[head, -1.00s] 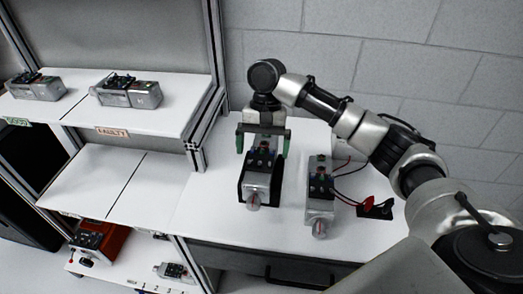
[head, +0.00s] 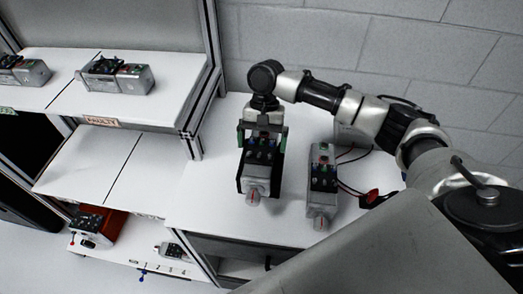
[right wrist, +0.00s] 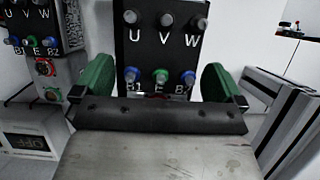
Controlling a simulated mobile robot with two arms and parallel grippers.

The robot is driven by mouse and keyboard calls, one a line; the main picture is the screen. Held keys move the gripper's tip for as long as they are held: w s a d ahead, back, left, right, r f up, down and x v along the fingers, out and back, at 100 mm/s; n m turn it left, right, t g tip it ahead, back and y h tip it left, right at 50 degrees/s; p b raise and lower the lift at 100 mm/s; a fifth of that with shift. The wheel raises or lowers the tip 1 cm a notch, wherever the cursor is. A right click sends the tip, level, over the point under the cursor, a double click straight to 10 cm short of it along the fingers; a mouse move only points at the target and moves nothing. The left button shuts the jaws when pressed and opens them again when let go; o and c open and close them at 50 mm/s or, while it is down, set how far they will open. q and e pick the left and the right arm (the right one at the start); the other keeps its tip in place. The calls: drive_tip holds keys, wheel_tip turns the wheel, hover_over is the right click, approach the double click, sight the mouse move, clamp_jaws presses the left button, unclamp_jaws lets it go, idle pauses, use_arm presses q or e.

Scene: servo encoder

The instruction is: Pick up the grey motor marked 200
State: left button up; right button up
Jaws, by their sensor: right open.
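A grey motor (head: 256,184) with a black terminal block stands on the white worktop under my right gripper (head: 262,138). The gripper is open, its green fingers on either side of the block's far end. In the right wrist view the block (right wrist: 160,45), lettered U, V, W, lies between the open fingers (right wrist: 163,88); I cannot tell whether they touch it. A second grey motor (head: 322,196) stands to the right with wires attached. No 200 mark is readable on any motor. My left gripper is not in view.
A shelf (head: 150,105) at the left holds grey motors (head: 118,76) beside a FAULTY label (head: 101,121). A box with an OFF switch (right wrist: 28,142) stands near the gripper. The worktop's left part is clear.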

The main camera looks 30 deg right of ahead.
drive_tip(key=shift+x, duration=1.35)
drive_tip(key=c, duration=1.8)
drive_tip(key=shift+w+r, duration=0.1)
drive_tip(key=shift+r, duration=0.05)
drive_tip(key=shift+c, duration=0.2)
